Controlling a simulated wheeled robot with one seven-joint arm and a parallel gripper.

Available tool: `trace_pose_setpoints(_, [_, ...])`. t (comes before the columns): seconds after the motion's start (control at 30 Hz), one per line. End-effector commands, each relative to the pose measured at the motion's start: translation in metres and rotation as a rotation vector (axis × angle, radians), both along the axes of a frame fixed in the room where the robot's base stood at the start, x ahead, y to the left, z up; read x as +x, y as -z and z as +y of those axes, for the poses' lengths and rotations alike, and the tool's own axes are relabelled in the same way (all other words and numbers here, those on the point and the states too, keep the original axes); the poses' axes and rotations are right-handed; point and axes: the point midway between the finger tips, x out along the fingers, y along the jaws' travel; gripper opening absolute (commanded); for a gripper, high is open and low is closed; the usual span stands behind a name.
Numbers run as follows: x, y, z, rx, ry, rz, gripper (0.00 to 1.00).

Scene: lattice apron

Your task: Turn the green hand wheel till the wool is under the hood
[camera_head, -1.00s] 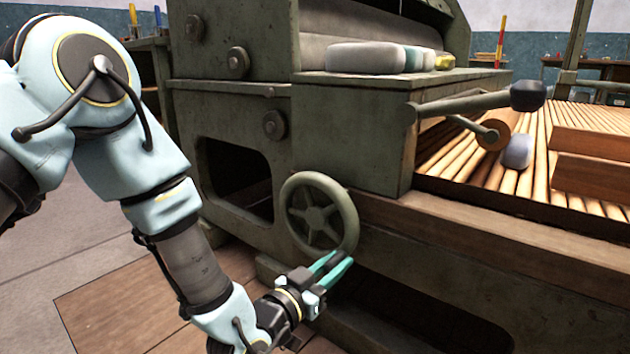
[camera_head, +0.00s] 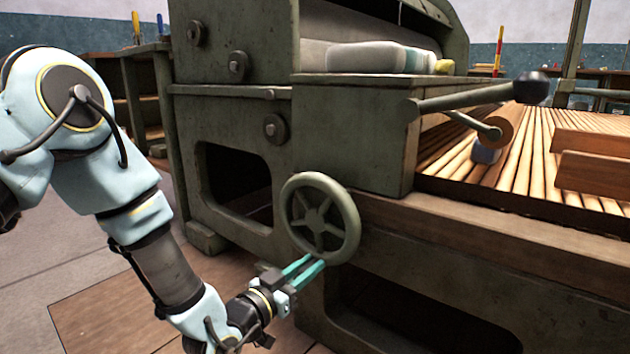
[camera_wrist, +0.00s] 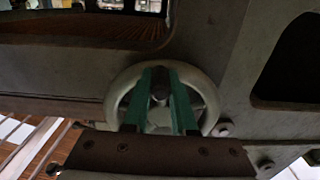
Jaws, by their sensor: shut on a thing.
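The grey-green hand wheel (camera_head: 352,222) stands upright on the machine's side. My gripper (camera_head: 318,262) has its teal fingers at the lower rim of the wheel and is shut on it. In the wrist view the fingers (camera_wrist: 160,85) reach over the wheel (camera_wrist: 118,97), with a dark piece between their tips. A small blue-grey lump, apparently the wool (camera_head: 487,153), lies on the wooden slats (camera_head: 520,165). It sits beside the machine's body, below the brown roller end (camera_head: 500,124), which partly hides it. The machine housing (camera_head: 355,135), apparently the hood, is left of it.
A lever with a black knob (camera_head: 531,87) juts out above the slats. Floor is free left of the machine, around my arm.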

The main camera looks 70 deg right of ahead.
Motion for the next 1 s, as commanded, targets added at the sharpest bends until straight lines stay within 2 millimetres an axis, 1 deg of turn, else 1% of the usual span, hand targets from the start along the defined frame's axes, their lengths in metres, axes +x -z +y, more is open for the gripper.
trace_pose_setpoints(0.27, [0.0, 0.005, 0.001, 0.012, 0.003, -0.001, 0.0])
trace_pose_setpoints(0.37, [0.008, 0.005, -0.002, 0.014, 0.002, -0.001, 0.0])
trace_pose_setpoints(0.5, [0.026, 0.004, -0.007, 0.014, 0.0, -0.001, 0.0])
trace_pose_setpoints(0.6, [0.033, 0.004, -0.009, 0.015, 0.002, -0.002, 0.0])
trace_pose_setpoints(0.87, [0.034, 0.005, -0.009, 0.015, 0.003, -0.002, 0.0])
trace_pose_setpoints(1.0, [0.04, 0.0, -0.011, 0.014, 0.001, -0.001, 0.0])
